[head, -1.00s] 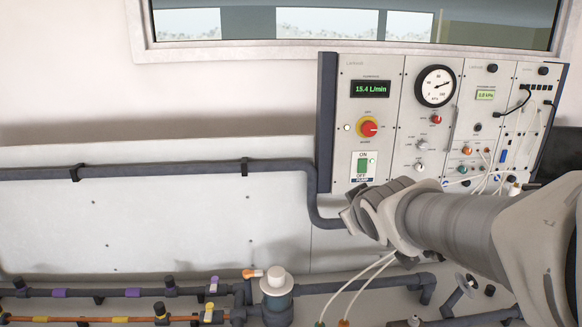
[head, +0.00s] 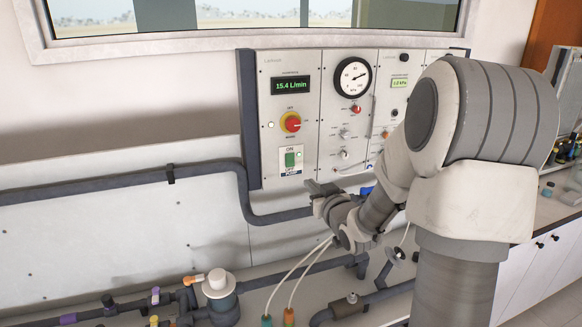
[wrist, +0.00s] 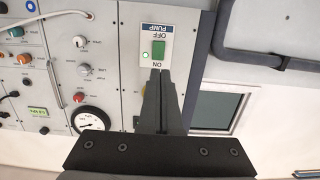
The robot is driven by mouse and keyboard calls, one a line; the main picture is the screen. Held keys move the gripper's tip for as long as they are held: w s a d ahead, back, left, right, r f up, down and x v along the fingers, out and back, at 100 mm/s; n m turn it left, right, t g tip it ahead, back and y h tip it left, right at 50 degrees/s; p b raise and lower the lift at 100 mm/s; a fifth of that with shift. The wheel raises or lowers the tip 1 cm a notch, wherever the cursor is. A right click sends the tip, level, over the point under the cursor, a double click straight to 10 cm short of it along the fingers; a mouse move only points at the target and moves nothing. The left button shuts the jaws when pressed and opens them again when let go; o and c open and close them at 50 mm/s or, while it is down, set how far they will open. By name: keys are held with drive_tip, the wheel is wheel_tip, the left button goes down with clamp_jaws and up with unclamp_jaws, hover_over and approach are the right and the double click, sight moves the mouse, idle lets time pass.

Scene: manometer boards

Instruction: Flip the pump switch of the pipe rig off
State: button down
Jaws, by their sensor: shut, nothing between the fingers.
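The pump switch (head: 290,160) is a green rocker on a white plate marked ON above and OFF below, at the lower left of the pipe rig's panel. A small light beside it looks lit. The wrist view shows the same switch (wrist: 159,48) upside down. My gripper (head: 314,187) is below and to the right of the switch in the head view. In the wrist view its fingers (wrist: 160,76) are shut together and empty, their tips just by the ON label. I cannot tell whether they touch the panel.
Above the switch are a red and yellow knob (head: 290,122) and a display (head: 291,86) reading 15.4 L/min. A round gauge (head: 352,77) and small knobs are to the right. A dark pipe (head: 243,195) bends down left of and under the panel.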

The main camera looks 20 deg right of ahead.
sight(290, 164)
drive_tip(key=w+p, duration=0.1)
drive_tip(key=w, duration=0.3)
drive_tip(key=w+f+p, duration=0.1)
drive_tip(key=w, duration=0.4)
drive_tip(key=w+p, duration=0.1)
drive_tip(key=w, duration=0.3)
drive_tip(key=shift+w+f+p, duration=0.2)
drive_tip(key=shift+f+p, duration=0.05)
drive_tip(key=shift+p, duration=0.15)
drive_tip(key=shift+w+f, duration=0.1)
drive_tip(key=shift+w, duration=0.15)
drive_tip(key=b, duration=0.2)
drive_tip(key=shift+w+f+b, duration=0.15)
drive_tip(key=shift+f+b, duration=0.2)
drive_tip(key=shift+b, duration=0.05)
drive_tip(key=shift+r+t+p, duration=0.3)
drive_tip(key=shift+r+p, duration=0.05)
drive_tip(key=shift+f, duration=0.1)
